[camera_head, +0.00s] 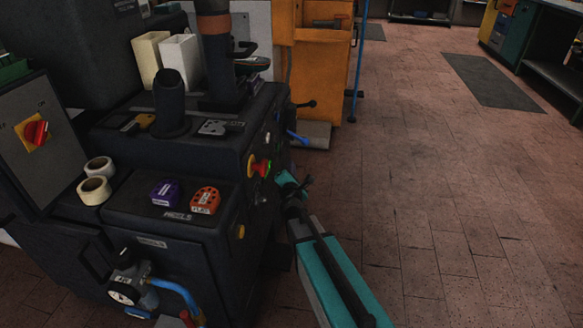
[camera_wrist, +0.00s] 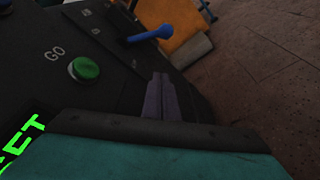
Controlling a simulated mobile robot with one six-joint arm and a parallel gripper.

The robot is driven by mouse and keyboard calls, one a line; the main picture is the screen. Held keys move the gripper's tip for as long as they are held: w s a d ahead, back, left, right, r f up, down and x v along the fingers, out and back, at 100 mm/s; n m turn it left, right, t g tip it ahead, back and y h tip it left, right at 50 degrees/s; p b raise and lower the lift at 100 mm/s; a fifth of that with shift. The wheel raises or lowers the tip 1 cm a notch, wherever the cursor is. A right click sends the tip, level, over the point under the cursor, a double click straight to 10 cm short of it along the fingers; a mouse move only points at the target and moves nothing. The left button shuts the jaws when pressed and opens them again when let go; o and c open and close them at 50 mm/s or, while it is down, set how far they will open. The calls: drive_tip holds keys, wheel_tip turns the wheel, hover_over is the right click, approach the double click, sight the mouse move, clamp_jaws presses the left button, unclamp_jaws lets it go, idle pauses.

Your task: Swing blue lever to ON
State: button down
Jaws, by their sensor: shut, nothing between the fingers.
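The blue lever (camera_wrist: 150,34) sticks out from the dark side panel of the press, ahead of my gripper in the wrist view. Its handle points to the right there, from a dark pivot at its left end. It also shows in the head view (camera_head: 298,137), beyond my gripper. Small markings near the pivot are too small to read. My gripper (camera_wrist: 158,77) is shut and empty, its two fingers together below the lever in the picture and apart from it. In the head view its teal housing (camera_head: 289,182) is close beside the press; the fingertips are hard to make out.
A green GO button (camera_wrist: 86,68) and a green-lit display (camera_wrist: 20,137) sit on the panel. A red knob on yellow (camera_head: 260,167) is beside the arm in the head view. An orange cabinet (camera_head: 322,75) stands behind. The floor to the right (camera_head: 430,190) is clear.

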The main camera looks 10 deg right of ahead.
sight(297, 137)
drive_tip(key=w+d+r+b, duration=0.1)
drive_tip(key=w+d, duration=0.3)
drive_tip(key=w, duration=0.5)
drive_tip(key=shift+w+d, duration=0.2)
idle(0.5)
drive_tip(key=shift+a, duration=0.1)
drive_tip(key=shift+a+r+p, duration=0.1)
drive_tip(key=shift+r+p, duration=0.05)
drive_tip(key=shift+p, duration=0.15)
drive_tip(key=shift+r, duration=0.1)
